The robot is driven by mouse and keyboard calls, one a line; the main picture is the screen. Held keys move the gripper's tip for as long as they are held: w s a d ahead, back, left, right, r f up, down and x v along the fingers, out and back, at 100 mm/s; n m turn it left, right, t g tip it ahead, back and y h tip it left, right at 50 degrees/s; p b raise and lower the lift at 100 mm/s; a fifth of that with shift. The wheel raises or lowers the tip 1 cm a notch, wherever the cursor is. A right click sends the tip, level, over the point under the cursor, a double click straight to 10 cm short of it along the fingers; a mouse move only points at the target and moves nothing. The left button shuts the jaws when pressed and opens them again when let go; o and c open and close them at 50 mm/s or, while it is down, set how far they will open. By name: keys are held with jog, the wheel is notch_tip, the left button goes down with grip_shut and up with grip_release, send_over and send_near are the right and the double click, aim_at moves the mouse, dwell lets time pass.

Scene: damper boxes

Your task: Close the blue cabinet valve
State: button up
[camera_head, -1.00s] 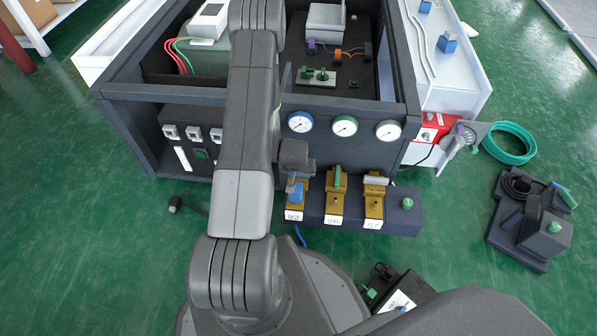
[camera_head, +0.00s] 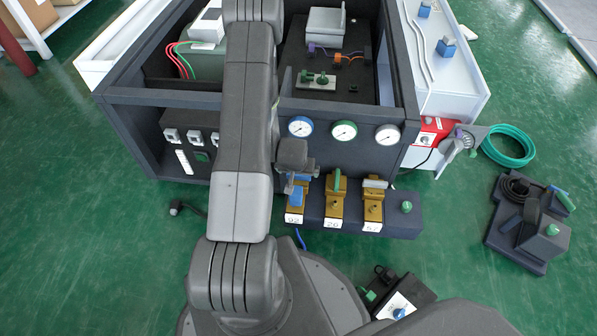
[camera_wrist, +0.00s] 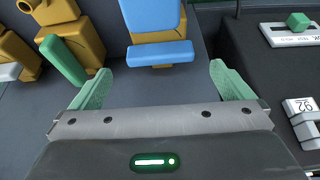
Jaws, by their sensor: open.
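The blue valve is the leftmost of three brass valves on the dark cabinet's low front ledge; its blue handle (camera_head: 297,199) is partly covered by my wrist in the head view. In the wrist view the blue handle bar (camera_wrist: 160,53) lies crosswise, below a larger blue part (camera_wrist: 152,17) on a brass body. My gripper (camera_wrist: 161,82) is open, its green fingers wide apart on either side, just short of the bar and not touching it. In the head view its fingertips are hard to make out.
A green-handled brass valve (camera_head: 334,203) and a grey-handled one (camera_head: 373,203) stand to the right. A green knob (camera_head: 406,207) is at the ledge's right end. Gauges line the cabinet wall above. A black device (camera_head: 530,220) lies on the floor at right.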

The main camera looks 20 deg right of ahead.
aim_at(299, 176)
jog(key=p+v, duration=0.2)
jog(key=v, duration=0.7)
jog(key=shift+r, duration=0.15)
jog(key=b+x, duration=0.4)
jog(key=x, duration=1)
jog(key=shift+s, duration=0.15)
